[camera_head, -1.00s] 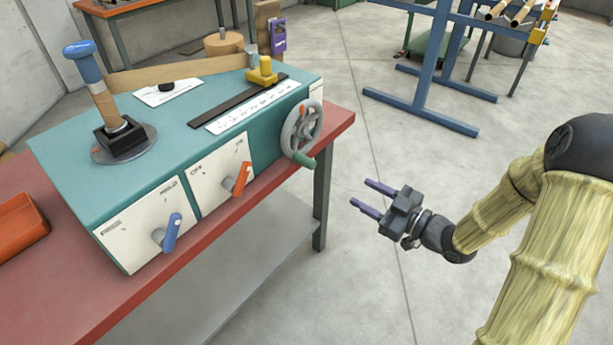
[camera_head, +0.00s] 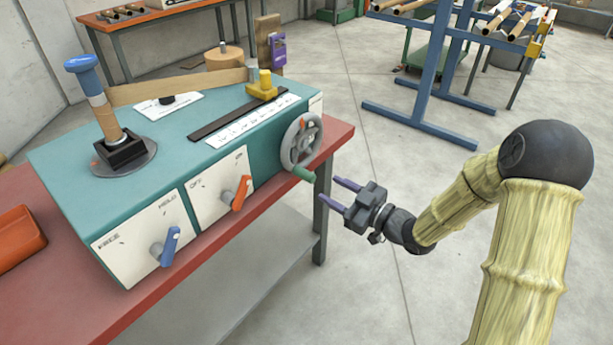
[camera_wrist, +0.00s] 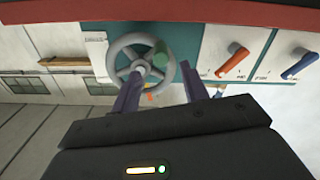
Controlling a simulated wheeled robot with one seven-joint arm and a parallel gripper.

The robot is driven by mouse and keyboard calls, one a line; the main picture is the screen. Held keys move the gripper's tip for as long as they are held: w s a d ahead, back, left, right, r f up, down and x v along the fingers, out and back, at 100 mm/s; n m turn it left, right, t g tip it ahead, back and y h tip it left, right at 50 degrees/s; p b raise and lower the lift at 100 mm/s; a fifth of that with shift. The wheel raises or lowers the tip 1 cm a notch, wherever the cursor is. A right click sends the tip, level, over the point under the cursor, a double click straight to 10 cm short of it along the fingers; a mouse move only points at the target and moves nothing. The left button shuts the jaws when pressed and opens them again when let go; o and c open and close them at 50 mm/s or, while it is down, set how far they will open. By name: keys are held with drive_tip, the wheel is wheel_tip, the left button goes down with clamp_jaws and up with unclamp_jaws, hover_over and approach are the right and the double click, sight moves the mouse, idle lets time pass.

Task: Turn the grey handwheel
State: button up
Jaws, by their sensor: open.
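The grey handwheel (camera_head: 301,140) is mounted on the right end of the front face of the teal winder box (camera_head: 80,205). Its green handle (camera_head: 303,174) sticks out at the wheel's lower edge. My gripper (camera_head: 333,193) is open and empty, just right of and below the handle, with a small gap between them. In the wrist view the handwheel (camera_wrist: 117,62) and green handle (camera_wrist: 160,58) show beyond my purple fingers (camera_wrist: 160,92). The handle appears roughly between the two fingers and ahead of their tips.
An orange lever (camera_head: 240,192) and a blue lever (camera_head: 171,246) stick out of the front panels left of the wheel. The red bench edge (camera_head: 338,140) runs beside the wheel. A blue stand (camera_head: 425,75) is behind.

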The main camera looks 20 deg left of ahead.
sight(314, 180)
drive_tip(key=x, duration=0.8)
drive_tip(key=shift+w+a, duration=0.2)
drive_tip(key=shift+a, duration=0.15)
clamp_jaws()
